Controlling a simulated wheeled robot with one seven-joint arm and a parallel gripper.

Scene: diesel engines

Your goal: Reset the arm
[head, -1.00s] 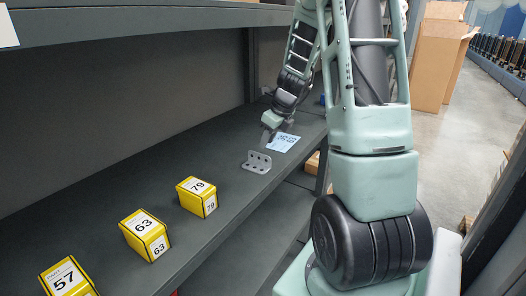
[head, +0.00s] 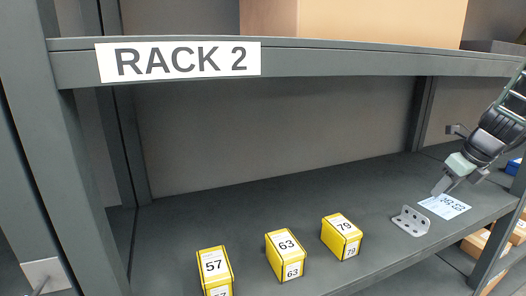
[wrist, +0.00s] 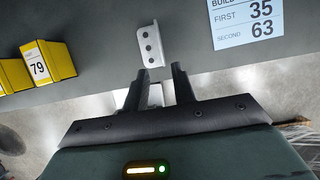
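My gripper (head: 448,186) is at the right of the head view, above the front part of the shelf near a light blue card and a grey bracket. My arm shows only in part at the right edge of the head view.
Yellow boxes marked 57 (head: 214,268), 63 (head: 286,254) and 79 (head: 342,236) stand on the shelf (head: 240,215). The blue card (head: 445,206) reads 35 and 63 in the wrist view (wrist: 247,22). An upper shelf edge labelled RACK 2 (head: 180,62) overhangs. Posts stand at both sides.

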